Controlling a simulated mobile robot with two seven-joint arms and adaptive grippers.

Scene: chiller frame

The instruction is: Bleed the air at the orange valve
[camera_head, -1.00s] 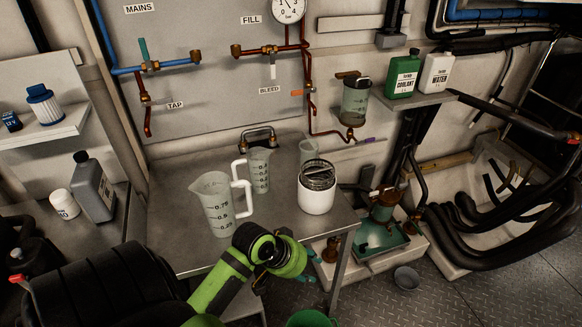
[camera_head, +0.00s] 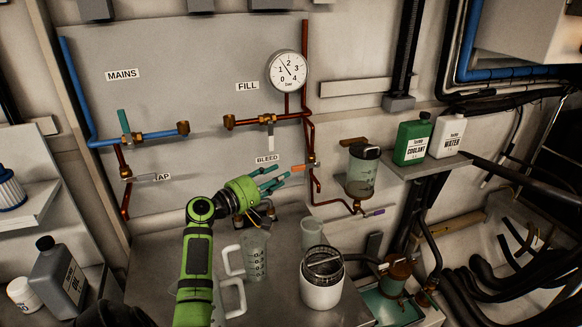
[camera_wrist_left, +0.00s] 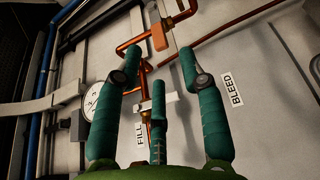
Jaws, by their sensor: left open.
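The orange valve handle (camera_head: 298,168) sits on the copper pipe to the right of the BLEED label (camera_head: 267,159). In the left wrist view the orange handle (camera_wrist_left: 160,38) shows ahead, between and beyond the fingertips. My left gripper (camera_head: 277,178) is raised at the wall panel, just left of the handle, with its teal fingers pointing toward it. Its fingers are spread and empty in the left wrist view (camera_wrist_left: 158,72). They appear apart from the handle. My right gripper is not in view.
A gauge (camera_head: 288,70) and the white FILL valve handle (camera_head: 271,137) are above. A clear reservoir (camera_head: 361,172) hangs to the right. Measuring jugs (camera_head: 256,257), a clear cup (camera_head: 312,233) and a white canister (camera_head: 321,290) stand on the bench below.

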